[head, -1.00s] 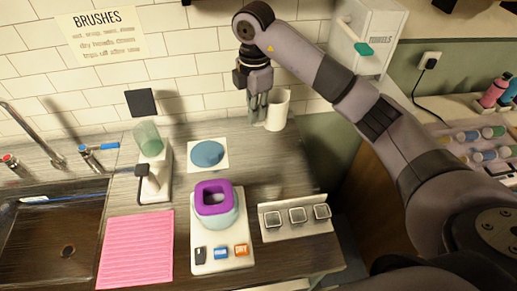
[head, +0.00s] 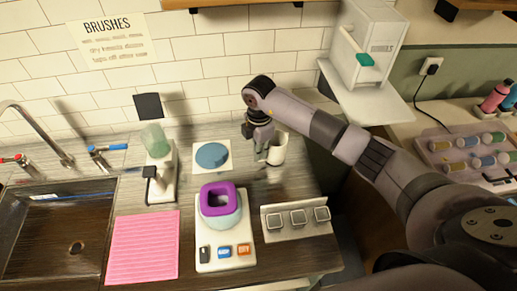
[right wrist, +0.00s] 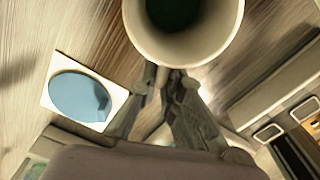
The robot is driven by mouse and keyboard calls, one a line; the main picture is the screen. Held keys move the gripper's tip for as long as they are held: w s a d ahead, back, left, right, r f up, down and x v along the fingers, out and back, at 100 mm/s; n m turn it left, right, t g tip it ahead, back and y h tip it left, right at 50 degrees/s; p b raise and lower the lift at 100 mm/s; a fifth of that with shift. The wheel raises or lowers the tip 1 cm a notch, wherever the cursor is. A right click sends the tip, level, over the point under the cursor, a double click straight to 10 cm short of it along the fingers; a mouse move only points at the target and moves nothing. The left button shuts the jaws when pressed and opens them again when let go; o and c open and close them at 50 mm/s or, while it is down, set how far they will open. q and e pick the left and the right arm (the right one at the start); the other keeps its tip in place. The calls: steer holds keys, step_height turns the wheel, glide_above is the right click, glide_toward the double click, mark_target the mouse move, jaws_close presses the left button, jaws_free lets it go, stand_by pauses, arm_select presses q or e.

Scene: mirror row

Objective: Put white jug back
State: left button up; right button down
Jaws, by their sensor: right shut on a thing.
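The white jug (head: 279,149) is at the back right of the worktop in the head view. My right gripper (head: 263,154) is shut on the jug at its left side. In the right wrist view the jug (right wrist: 200,52) shows at the top with its round open mouth towards the camera and a dark inside. The fingers (right wrist: 168,75) meet at the near side of the jug. The jug looks about upright. I cannot tell whether its base touches the worktop. My left gripper is not in view.
A white square with a blue disc (head: 212,156) lies left of the jug. A stand with a green cup (head: 154,138) and the sink (head: 60,250) are left.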

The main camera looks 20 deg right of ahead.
steer(key=shift+f, duration=0.15)
steer(key=c, duration=1.7)
jaws_free()
steer(key=shift+r, duration=0.3)
steer(key=shift+r+b, duration=1.9)
steer(key=shift+r, duration=4)
